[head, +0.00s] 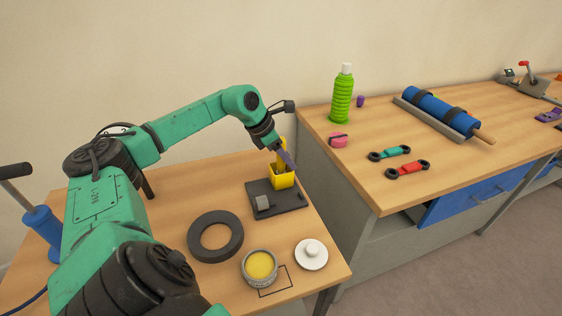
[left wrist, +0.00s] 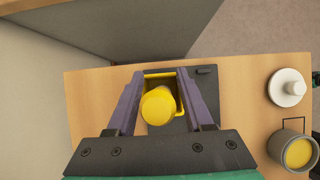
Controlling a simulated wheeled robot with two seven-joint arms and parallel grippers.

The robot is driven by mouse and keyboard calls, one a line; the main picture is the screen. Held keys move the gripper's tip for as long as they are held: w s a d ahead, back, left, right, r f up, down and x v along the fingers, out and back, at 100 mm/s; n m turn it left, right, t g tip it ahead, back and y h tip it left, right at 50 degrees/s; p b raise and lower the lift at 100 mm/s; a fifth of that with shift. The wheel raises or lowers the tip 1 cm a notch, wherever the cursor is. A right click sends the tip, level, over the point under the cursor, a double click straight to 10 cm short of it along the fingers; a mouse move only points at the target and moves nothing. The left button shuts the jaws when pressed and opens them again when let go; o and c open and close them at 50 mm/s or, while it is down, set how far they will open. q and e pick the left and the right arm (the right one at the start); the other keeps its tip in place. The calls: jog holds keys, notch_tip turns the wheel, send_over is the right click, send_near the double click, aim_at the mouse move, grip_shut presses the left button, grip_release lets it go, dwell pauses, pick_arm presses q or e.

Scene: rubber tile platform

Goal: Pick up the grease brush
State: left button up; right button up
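The grease brush (left wrist: 158,106) shows its round yellow handle end in the left wrist view. It stands upright in a yellow holder (head: 283,180) on a dark base plate (head: 262,207); its lower part is hidden. A piece of its yellow handle also shows behind the fingers in the head view. My left gripper (left wrist: 160,90) is open, pointing down over the holder, with its purple fingers on either side of the handle. Narrow gaps show between fingers and handle. In the head view the left gripper (head: 285,158) is at the holder's top. My right gripper is not in view.
A black ring (head: 216,236), an open tin of yellow grease (head: 260,267) and a white lid (head: 311,254) lie on the near bench. A blue pump (head: 42,228) stands at left. The second bench holds a green bottle (head: 342,97) and a blue roller (head: 440,112).

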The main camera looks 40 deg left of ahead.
pick_arm(q)
grip_shut()
notch_tip(320, 180, up, 20)
jog(key=p, duration=0.6)
